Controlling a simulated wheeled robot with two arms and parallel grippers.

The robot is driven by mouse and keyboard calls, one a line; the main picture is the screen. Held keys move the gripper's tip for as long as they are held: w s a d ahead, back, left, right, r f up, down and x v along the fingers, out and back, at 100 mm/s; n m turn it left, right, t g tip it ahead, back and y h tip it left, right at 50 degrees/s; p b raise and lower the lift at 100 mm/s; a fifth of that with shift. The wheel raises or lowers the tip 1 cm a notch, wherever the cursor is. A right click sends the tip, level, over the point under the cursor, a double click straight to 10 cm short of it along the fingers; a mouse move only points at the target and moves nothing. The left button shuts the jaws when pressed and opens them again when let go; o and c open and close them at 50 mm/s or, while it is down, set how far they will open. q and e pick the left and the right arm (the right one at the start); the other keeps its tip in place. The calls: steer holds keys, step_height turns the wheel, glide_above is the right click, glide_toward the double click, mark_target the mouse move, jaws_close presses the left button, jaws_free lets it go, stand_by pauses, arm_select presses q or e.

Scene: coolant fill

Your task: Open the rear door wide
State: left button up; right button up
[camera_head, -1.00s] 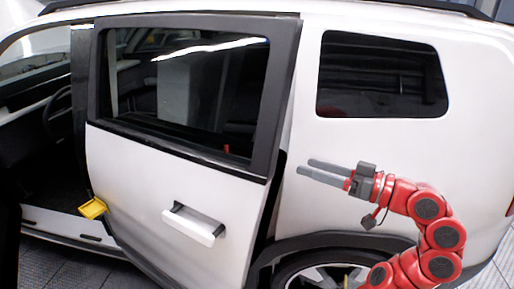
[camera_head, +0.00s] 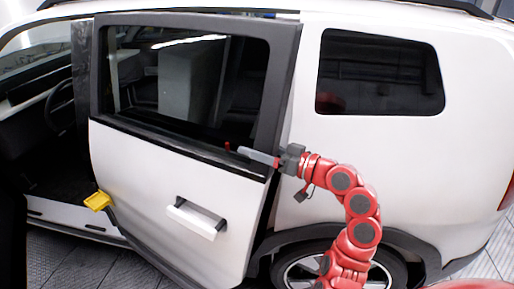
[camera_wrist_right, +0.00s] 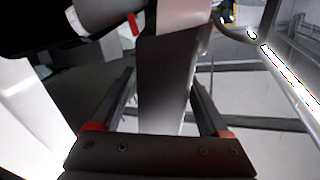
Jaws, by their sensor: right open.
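My right gripper (camera_head: 246,153) is at the door's rear edge, just below the window; one finger lies over the door's outer face. In the right wrist view the two open fingers (camera_wrist_right: 165,85) have a dark upright strip, apparently the door's edge, between them. I cannot tell whether they touch it. My left gripper is not in view.
The front doorway (camera_head: 40,150) at the left is open, showing a steering wheel. A yellow piece (camera_head: 98,200) is by the door's lower front corner. The rear wheel (camera_head: 320,272) and rear side panel (camera_head: 460,150) are close to my right arm.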

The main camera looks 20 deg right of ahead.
jaws_close()
stand_by(1.4)
